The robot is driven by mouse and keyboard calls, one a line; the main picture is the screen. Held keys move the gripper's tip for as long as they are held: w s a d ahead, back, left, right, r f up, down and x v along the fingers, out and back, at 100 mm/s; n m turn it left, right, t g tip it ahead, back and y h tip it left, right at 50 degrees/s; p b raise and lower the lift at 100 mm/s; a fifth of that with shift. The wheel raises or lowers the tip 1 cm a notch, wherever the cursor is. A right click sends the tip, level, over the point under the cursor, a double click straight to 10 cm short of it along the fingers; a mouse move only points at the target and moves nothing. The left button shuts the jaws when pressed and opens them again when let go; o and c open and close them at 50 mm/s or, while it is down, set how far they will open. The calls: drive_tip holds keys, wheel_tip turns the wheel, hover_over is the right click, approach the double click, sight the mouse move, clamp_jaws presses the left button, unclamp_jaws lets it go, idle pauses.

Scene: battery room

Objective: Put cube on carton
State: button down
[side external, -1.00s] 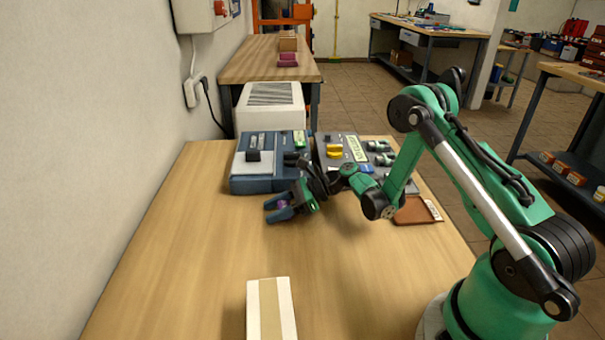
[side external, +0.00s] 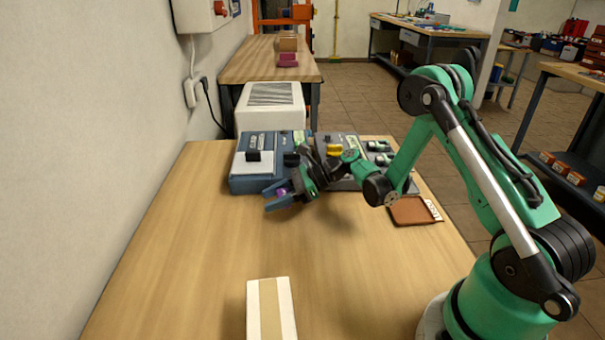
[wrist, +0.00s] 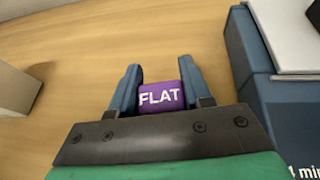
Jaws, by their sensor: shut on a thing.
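The purple cube (wrist: 160,97), lettered "FLAT", sits between the two blue fingers of my gripper (wrist: 158,90) in the wrist view. My gripper (side external: 278,198) is shut on it, and a small purple patch of the cube (side external: 282,193) shows between the fingers in the side view. The gripper is above the table, in front of the blue device. The carton (side external: 271,310), white with a tan strip along its top, stands at the front of the table, well apart from the gripper. A pale box side at the left of the wrist view (wrist: 14,90) looks like the carton.
Blue-grey devices (side external: 255,178) stand at the table's back, close behind my gripper. A brown tray (side external: 408,212) with a card lies at the right edge. The wooden table (side external: 180,260) is clear between gripper and carton.

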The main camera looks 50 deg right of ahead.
wheel_tip(320, 180, up, 25)
drive_tip(key=s+a+m+t+h, duration=0.2)
drive_tip(key=a+m+t+h, duration=0.1)
drive_tip(key=m+t+h, duration=0.3)
drive_tip(key=w+d+f+n+g+y, duration=0.2)
drive_tip(key=d+f+n+g+y, duration=0.1)
drive_tip(key=f+n+g+y, duration=0.3)
wheel_tip(320, 180, down, 2)
drive_tip(key=shift+f, duration=0.1)
idle(0.4)
wheel_tip(320, 180, down, 20)
drive_tip(key=shift+r, duration=0.25)
idle(0.4)
